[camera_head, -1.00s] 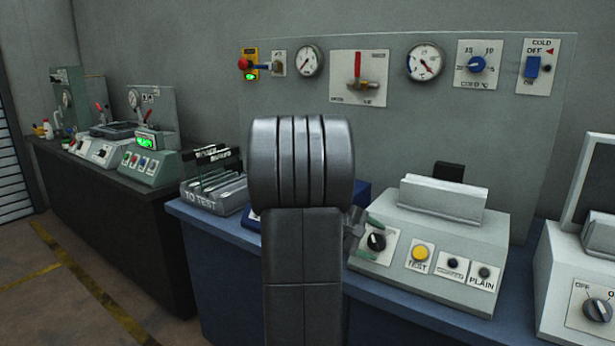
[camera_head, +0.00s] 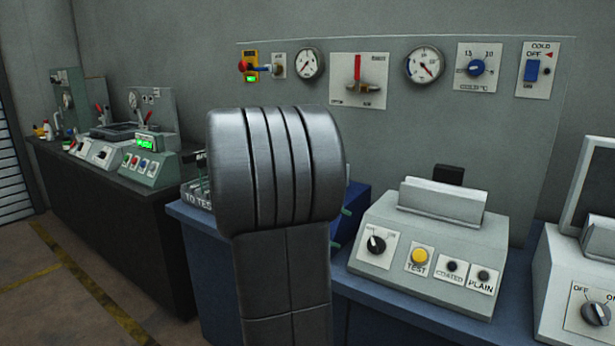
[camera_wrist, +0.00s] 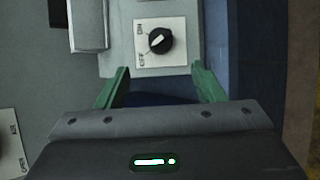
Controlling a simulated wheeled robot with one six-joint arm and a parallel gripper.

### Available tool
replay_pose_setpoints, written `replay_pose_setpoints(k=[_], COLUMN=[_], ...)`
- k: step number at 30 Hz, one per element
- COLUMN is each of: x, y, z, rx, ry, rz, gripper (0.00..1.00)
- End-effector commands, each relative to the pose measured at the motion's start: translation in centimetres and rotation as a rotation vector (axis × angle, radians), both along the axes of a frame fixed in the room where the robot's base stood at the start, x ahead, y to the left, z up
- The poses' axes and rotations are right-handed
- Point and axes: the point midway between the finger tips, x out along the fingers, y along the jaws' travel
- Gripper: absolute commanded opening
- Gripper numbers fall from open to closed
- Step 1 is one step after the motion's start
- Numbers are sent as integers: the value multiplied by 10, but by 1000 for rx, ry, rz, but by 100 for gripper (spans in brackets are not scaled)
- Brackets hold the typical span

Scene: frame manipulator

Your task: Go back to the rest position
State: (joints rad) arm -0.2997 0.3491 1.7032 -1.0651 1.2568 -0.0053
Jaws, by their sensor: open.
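My gripper (camera_wrist: 160,84) shows in the wrist view with two green fingers spread apart and nothing between them. It is open. In the wrist view the black dial (camera_wrist: 159,41) on its white plate lies past the fingertips, apart from them. In the head view my grey arm link fills the middle and hides most of the gripper. Only small green finger parts show at the link's right edge, left of the grey tester (camera_head: 427,250) with its dial and yellow TEST button (camera_head: 419,256).
A TO TEST rack (camera_head: 196,196) is mostly hidden behind my arm. A blue box (camera_head: 355,200) stands on the blue bench, partly hidden. A gauge panel (camera_head: 400,130) with a red-handled valve stands behind. Another machine (camera_head: 570,275) is at right. Floor at left is clear.

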Motion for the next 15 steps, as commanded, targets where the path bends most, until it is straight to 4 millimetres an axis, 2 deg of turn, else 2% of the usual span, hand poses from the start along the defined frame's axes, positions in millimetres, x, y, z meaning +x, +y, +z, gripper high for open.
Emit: replay_pose_setpoints(k=[3,15], x=[-6,17], y=[16,-48], z=[12,-34], rx=[1,-1], ry=[0,3], rz=[3,-7], gripper=[62,62])
